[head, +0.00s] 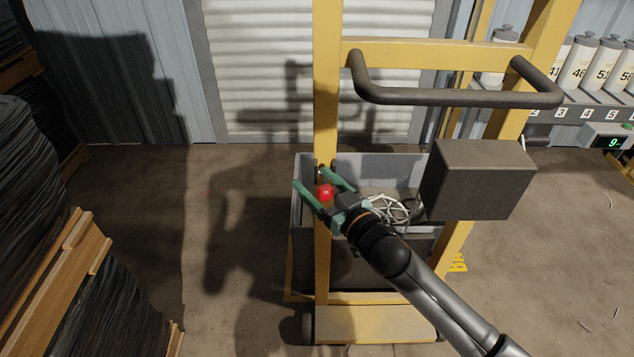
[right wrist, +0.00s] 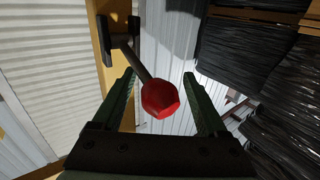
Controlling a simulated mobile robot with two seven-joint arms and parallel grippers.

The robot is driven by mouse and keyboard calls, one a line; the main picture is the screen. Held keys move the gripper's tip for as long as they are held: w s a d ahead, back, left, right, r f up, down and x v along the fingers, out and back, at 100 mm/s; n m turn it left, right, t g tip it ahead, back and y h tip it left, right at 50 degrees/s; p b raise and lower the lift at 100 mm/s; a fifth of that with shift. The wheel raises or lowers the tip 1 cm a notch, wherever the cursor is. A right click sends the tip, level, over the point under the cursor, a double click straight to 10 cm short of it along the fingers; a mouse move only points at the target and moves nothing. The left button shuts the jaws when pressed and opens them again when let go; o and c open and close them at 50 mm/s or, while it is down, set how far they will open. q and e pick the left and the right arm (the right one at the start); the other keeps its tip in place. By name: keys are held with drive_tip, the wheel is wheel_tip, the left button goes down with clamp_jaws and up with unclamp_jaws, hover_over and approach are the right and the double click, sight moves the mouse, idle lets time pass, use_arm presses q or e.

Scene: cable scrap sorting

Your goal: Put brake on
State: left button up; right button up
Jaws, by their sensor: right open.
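A red ball knob (head: 325,192) shows at the left yellow post of a cart (head: 325,80). In the right wrist view the red knob (right wrist: 160,98) sits on the end of a dark lever (right wrist: 138,60), which runs to a dark bracket (right wrist: 119,30) on the yellow post. My right gripper (head: 324,178) is open, with its green fingers on either side of the knob. In the right wrist view there are gaps between the knob and both fingers (right wrist: 162,85). Whether the knob lies fully between the fingertips in depth is hard to tell. My left gripper is not in view.
The cart has a dark handlebar (head: 455,97), a dark box (head: 478,180) and a grey bin (head: 375,164) with pale cable scrap. Stacked black bundles (head: 110,310) on pallets stand at left. Numbered canisters (head: 580,62) line a shelf at right. Floor around the cart is mostly clear.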

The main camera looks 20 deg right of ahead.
clamp_jaws()
idle(0.6)
drive_tip(key=shift+f, duration=0.1)
idle(0.7)
